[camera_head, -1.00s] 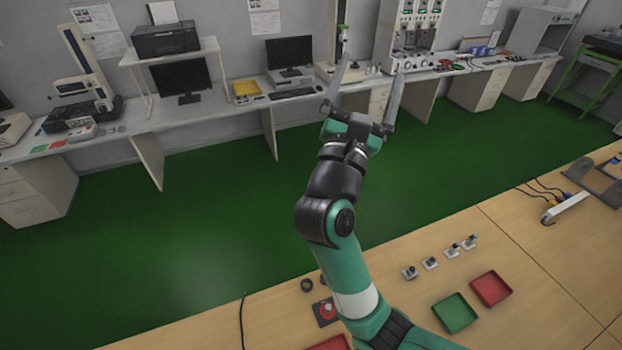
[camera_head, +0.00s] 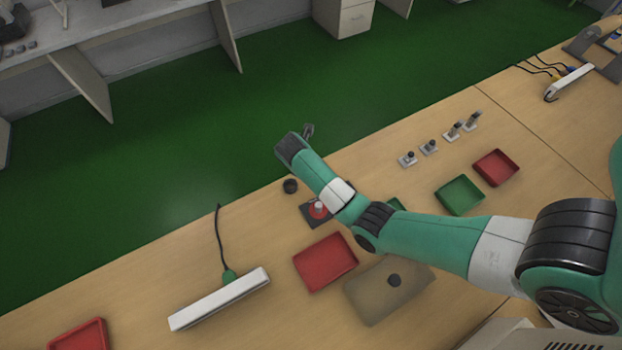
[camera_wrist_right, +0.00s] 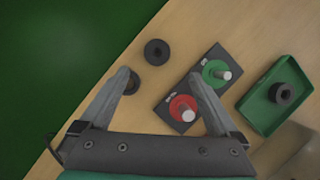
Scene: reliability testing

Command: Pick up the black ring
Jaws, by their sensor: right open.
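Two black rings lie near the table's far edge in the right wrist view: one is whole (camera_wrist_right: 157,52), the other (camera_wrist_right: 130,82) is partly covered by my left-hand fingertip. One black ring (camera_head: 290,186) shows in the head view, beside my forearm. Another black ring (camera_wrist_right: 281,94) lies in a green tray (camera_wrist_right: 262,125). A further small black round piece (camera_head: 394,280) lies on a tan tray (camera_head: 365,305). My right gripper (camera_wrist_right: 158,78) is open and empty, its fingers spread above the rings. In the head view its fingers are mostly hidden behind my arm.
Red trays (camera_head: 325,262), a white bar with a cable (camera_head: 220,298) and several small switches (camera_head: 429,146) are on the table. Green floor lies beyond the edge.

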